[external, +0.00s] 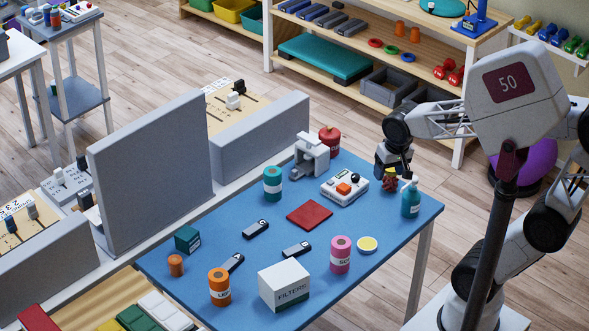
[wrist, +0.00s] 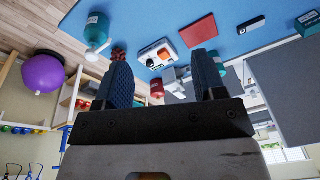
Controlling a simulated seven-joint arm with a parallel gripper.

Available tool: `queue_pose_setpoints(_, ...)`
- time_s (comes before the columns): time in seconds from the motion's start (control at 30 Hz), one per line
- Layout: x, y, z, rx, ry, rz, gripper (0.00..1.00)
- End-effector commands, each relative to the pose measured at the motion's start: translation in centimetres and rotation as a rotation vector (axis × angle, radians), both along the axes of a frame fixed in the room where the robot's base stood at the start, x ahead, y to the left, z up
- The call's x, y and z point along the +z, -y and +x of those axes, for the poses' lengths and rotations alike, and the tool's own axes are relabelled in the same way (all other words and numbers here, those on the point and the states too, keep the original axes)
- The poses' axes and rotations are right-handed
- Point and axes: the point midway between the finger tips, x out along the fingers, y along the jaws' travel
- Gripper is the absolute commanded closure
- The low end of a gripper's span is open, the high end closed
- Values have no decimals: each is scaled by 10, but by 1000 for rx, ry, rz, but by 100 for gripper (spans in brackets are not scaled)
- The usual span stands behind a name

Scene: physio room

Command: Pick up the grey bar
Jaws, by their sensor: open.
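Several small grey bars with dark ends lie on the blue table: one near the middle (external: 256,229), one nearer the front (external: 297,249), and one behind the orange jar (external: 235,262). I cannot tell which one the task names. In the wrist view one grey bar (wrist: 252,25) lies beyond the red slab. My gripper (external: 392,170) is open, above the far right part of the table, well away from the bars. In the wrist view its two dark fingers (wrist: 162,72) stand apart with nothing visibly held between them.
Near my gripper are a small red object (external: 390,183), a teal pump bottle (external: 410,198) and a white device with buttons (external: 344,188). A red slab (external: 309,215), pink jar (external: 340,256) and white box (external: 284,286) stand around the bars. Grey panels (external: 150,170) edge the left side.

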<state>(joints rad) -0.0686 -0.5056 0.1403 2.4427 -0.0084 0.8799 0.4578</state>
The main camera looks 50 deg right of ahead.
Motion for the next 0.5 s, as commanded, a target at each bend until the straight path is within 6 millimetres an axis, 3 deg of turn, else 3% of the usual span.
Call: queue_pose_setpoints(0.5, -67, -66, 98, -573, -87, 93, 36)
